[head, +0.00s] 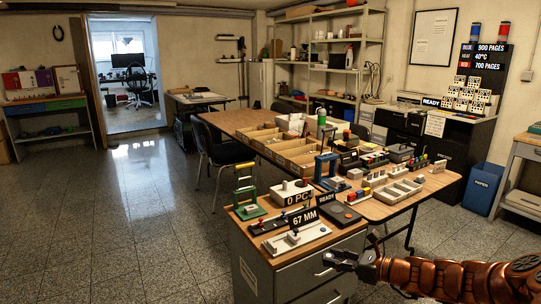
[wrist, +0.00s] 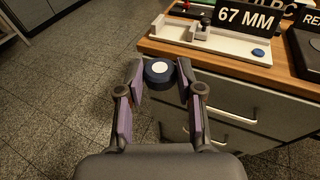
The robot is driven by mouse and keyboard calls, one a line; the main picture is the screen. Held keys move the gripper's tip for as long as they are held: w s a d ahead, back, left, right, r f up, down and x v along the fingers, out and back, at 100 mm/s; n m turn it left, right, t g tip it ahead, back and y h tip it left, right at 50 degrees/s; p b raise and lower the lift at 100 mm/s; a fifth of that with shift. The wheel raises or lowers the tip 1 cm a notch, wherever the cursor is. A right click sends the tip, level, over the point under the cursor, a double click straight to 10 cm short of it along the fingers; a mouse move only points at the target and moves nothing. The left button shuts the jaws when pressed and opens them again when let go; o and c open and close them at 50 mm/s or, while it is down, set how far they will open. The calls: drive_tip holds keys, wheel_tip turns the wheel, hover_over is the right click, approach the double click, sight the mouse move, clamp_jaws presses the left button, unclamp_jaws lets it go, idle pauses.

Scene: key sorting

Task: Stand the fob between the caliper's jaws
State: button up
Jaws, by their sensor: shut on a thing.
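My gripper (wrist: 160,80) is shut on the fob (wrist: 159,70), a dark blue round piece with a white centre, held between its fingertips. In the wrist view the fob is over the floor, just left of the cabinet's front edge. In the head view my gripper (head: 338,262) is in front of the cabinet's drawers; the fob is too small to make out there. The caliper (wrist: 216,42), a white base with an upright block and a dark knob, lies on the cabinet top beyond my gripper. It also shows in the head view (head: 297,241) beside the "67 MM" sign. Its jaw gap is not clear.
The "67 MM" sign (wrist: 246,18) stands behind the caliper. A blue disc (wrist: 259,53) sits on the caliper base's right end. A dark device (head: 339,214) lies to the right on the wooden top (head: 334,238). A green-framed stand (head: 246,207) is at the back left.

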wheel_tip(320, 180, up, 11)
drive_tip(key=p, duration=1.3)
drive_tip(key=shift+p, duration=0.4)
drive_tip(key=shift+s+a+f, duration=0.1)
drive_tip(key=shift+s, duration=0.05)
